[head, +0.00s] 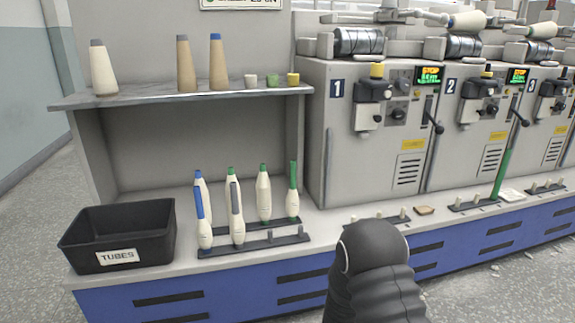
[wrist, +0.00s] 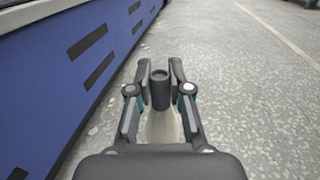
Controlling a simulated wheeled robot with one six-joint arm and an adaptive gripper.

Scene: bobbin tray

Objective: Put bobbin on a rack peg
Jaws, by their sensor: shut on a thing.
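In the wrist view my gripper (wrist: 160,70) is shut on a bobbin (wrist: 160,92), with its dark tube end between the fingers and cream yarn below. Grey floor shows beyond it. The head view shows my dark arm at the bottom, but the gripper and held bobbin are hidden. The bobbin rack (head: 258,246) stands on the counter at left centre, with several cream bobbins (head: 263,195) upright in two rows. Their tube tips are blue, grey or green. Bare pegs (head: 270,237) show at the right of the front row.
A black bin (head: 117,237) labelled TUBES stands left of the rack. A shelf (head: 140,97) with cones and small cups overhangs the rack. Grey machines (head: 370,160) stand to the right, with low peg strips (head: 475,205) before them. A blue counter front (wrist: 60,70) runs along the wrist view's left.

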